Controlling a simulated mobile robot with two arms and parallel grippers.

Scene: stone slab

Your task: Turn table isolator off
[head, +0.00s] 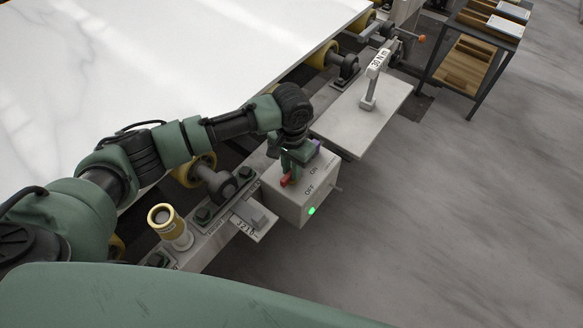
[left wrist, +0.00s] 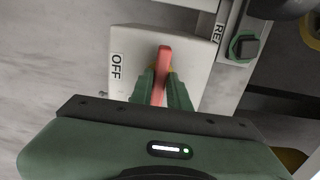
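The table isolator is a grey-white box (head: 292,201) beside the stone slab, with ON and OFF marked on top and a lit green lamp (head: 311,211) on its front edge. Its red lever (head: 286,180) shows its end level with the OFF mark. My left gripper (head: 296,160) points down over the box. In the left wrist view, the fingers (left wrist: 161,88) are close against both sides of the red lever (left wrist: 163,60), shut on it, with the OFF label (left wrist: 117,67) to the left. The ON mark is hidden there. My right gripper is not in view.
The white slab (head: 150,60) fills the upper left, on rollers. A yellow-topped cylinder (head: 168,222) stands in front-left. A dark rack (head: 470,63) stands far right. The floor at right is clear.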

